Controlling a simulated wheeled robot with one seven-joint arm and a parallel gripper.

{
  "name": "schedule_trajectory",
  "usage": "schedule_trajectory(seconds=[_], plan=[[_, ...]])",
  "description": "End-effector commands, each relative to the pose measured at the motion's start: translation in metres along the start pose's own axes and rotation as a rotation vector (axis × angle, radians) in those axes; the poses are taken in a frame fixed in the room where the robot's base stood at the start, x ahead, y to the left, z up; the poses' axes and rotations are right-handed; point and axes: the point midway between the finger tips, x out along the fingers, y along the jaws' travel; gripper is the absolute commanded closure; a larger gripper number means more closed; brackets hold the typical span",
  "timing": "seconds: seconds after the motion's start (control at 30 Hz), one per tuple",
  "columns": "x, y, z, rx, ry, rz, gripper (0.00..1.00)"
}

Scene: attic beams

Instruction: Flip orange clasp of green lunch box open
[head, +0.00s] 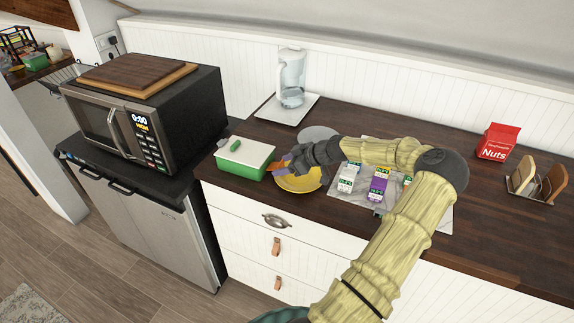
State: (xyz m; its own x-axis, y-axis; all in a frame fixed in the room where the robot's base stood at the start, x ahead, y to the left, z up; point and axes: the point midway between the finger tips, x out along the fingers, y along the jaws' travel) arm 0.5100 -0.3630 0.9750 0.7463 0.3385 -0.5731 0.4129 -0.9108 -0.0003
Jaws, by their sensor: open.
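The green lunch box (241,163) stands at the left end of the dark counter. It has a white lid (246,152) with a small green piece (235,146) on top. A small orange part, seemingly the clasp (271,166), shows at its right side, partly hidden by my gripper. My gripper (279,167) is open at the box's right side, above the edge of a yellow plate. I cannot tell whether it touches the clasp, nor the clasp's exact position.
The yellow plate (301,183) lies under my gripper. Small cartons (378,189) stand on a grey board to the right. A glass pitcher (291,80) is behind, a red Nuts packet (498,143) farther right. A black microwave (150,108) stands left.

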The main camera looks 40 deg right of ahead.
Motion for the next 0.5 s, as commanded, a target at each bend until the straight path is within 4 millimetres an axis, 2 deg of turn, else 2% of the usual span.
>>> schedule_trajectory(seconds=[0.17,0.27,0.5], plan=[[-0.010,0.000,0.001,0.000,0.000,0.001,0.38],[-0.023,0.001,0.001,-0.001,-0.001,0.003,0.38],[-0.071,0.001,0.002,0.000,-0.001,0.005,0.38]])
